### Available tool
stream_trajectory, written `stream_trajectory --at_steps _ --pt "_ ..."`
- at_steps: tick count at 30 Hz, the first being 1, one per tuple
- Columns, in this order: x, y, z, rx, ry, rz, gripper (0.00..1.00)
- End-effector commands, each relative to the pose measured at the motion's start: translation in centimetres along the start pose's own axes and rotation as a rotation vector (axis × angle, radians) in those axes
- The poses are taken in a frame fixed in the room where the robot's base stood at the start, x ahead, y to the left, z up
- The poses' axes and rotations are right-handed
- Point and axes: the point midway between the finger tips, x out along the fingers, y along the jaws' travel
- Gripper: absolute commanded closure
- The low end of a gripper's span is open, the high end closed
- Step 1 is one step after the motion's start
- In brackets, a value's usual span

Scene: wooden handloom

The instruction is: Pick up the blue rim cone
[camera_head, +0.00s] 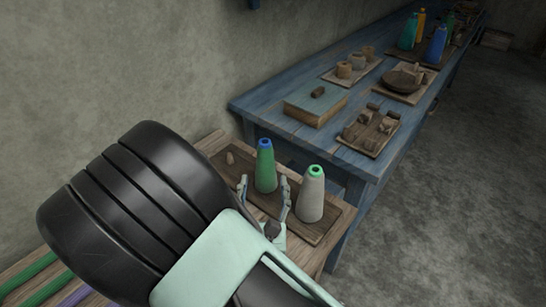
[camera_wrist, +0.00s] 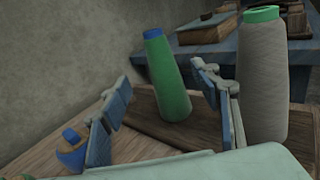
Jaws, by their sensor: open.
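The blue rim cone (camera_head: 265,168) is a green yarn cone with a blue top, standing upright on a wooden tray (camera_head: 317,238). It also shows in the wrist view (camera_wrist: 168,82), leaning in the picture, between the lines of my two fingers. My gripper (camera_head: 264,188) is open and empty, with one finger on either side of the cone's lower part as seen from the head. In the wrist view my gripper (camera_wrist: 163,88) points at the cone. I cannot tell whether the fingertips reach past its near side.
A grey cone with a green rim (camera_head: 312,194) stands close on the right, near my right finger. A small wooden piece (camera_head: 230,158) is at the left. A blue-and-tan object (camera_wrist: 71,148) lies beside my left finger. The blue table (camera_head: 250,103) behind holds a box, trays and cones.

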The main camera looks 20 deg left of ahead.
Motion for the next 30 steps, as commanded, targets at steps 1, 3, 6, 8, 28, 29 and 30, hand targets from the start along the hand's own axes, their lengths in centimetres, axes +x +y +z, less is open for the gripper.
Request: stream_trajectory --at_steps 1,3,6,8,28,29,30 --pt "0.0 0.0 -0.4 -0.016 0.002 0.010 0.43" --pt "0.6 0.0 -0.4 -0.023 0.001 0.015 0.43" --pt "2.3 0.0 -0.3 -0.023 0.000 0.013 0.43" --pt "3.3 0.0 -0.4 -0.023 0.001 0.013 0.43" --pt "10.6 -0.1 -0.3 -0.023 0.002 0.014 0.43" --pt "10.6 -0.1 -0.3 -0.023 0.002 0.014 0.43" --pt "10.7 -0.1 -0.3 -0.023 0.002 0.014 0.43"
